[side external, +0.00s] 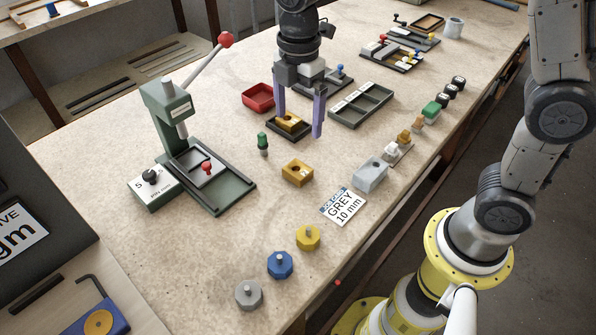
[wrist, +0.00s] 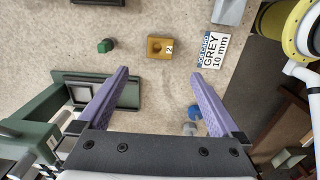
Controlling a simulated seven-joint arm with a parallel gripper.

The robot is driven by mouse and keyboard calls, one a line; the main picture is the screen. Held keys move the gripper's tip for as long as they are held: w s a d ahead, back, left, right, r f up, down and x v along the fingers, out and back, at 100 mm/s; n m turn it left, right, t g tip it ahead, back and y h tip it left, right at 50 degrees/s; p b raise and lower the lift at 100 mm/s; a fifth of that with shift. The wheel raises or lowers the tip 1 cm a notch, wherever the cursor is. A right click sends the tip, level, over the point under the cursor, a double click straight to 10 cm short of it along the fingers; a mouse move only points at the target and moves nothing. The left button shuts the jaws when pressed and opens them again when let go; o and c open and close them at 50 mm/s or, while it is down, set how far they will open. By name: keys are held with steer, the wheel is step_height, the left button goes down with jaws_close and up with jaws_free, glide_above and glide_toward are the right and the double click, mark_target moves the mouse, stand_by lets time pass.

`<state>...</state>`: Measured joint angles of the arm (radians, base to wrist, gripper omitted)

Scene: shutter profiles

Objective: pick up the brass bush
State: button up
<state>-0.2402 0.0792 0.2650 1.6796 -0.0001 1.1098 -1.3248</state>
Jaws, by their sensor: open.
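My gripper (side external: 299,124) is open and empty, its two purple fingers pointing down above the bench. The fingers also show in the wrist view (wrist: 160,78). In the side view a brass-coloured piece (side external: 290,121) sits in a small dark tray (side external: 273,130), seen between the fingers. A brass-coloured block (side external: 297,172) with a round hole lies on the bench in front of the gripper. It also shows in the wrist view (wrist: 159,47), marked 2, past the fingertips. Smaller brass-coloured pieces (side external: 404,137) stand at the right. I cannot tell which is the brass bush.
A green press (side external: 168,105) with a red-knobbed lever stands at the left. A green piece (side external: 262,142), job card (side external: 342,206) reading GREY 10 mm, and grey block (side external: 371,175) lie nearby. A red tray (side external: 258,97) and divided tray (side external: 361,106) stand behind.

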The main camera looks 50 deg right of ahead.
glide_above(298, 165)
steer(key=s+a, duration=0.1)
step_height(298, 165, down, 9)
steer(key=shift+a+r, duration=0.1)
steer(key=shift+r, duration=0.1)
steer(key=shift+w+f, duration=0.1)
steer(key=shift+f, duration=2.65)
steer(key=c, duration=1.5)
steer(key=shift+r, duration=0.1)
